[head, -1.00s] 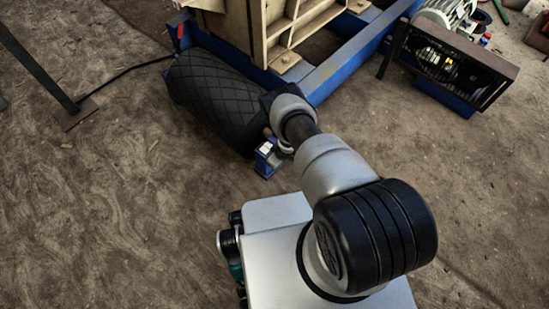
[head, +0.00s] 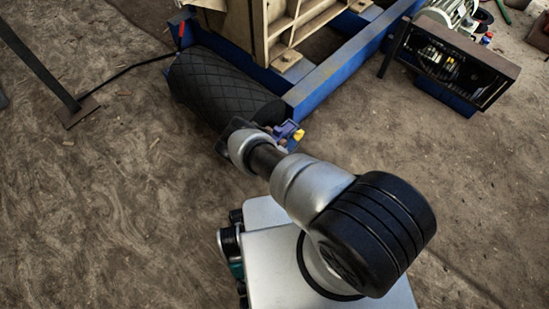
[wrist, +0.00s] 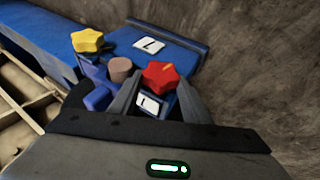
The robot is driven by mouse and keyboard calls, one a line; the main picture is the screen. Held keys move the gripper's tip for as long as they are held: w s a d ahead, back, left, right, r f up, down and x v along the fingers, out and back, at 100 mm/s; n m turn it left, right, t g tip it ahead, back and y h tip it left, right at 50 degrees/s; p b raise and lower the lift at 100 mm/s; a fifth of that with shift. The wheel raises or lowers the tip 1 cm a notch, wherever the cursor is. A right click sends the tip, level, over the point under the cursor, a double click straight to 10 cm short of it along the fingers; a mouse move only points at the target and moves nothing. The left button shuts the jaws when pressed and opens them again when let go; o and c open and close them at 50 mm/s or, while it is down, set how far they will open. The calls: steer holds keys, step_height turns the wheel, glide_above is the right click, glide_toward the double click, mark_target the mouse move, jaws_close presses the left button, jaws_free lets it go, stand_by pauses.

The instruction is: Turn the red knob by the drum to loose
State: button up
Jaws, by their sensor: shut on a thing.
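The red knob (wrist: 160,73) is star-shaped with a pale mark on top. It sits between the two fingers of my gripper (wrist: 160,81) in the wrist view, and the gripper is shut on it. A white plate (wrist: 149,105) with a dark mark lies just below the knob, between the fingers. In the head view the drum (head: 222,88) is a black cylinder with a diamond pattern. My gripper (head: 262,130) is at its near end there, and my wrist hides the red knob.
A yellow star knob (wrist: 88,40) and a brown cylinder (wrist: 120,69) stand close to the left of the red knob. A second marked plate (wrist: 149,44) lies on blue metal behind. A blue frame (head: 340,70) runs to the right of the drum.

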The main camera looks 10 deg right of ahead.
steer(key=shift+s+a+f+h, duration=0.1)
steer(key=shift+a+h, duration=0.05)
steer(key=shift+h, duration=0.15)
steer(key=o, duration=1)
steer(key=shift+o, duration=0.2)
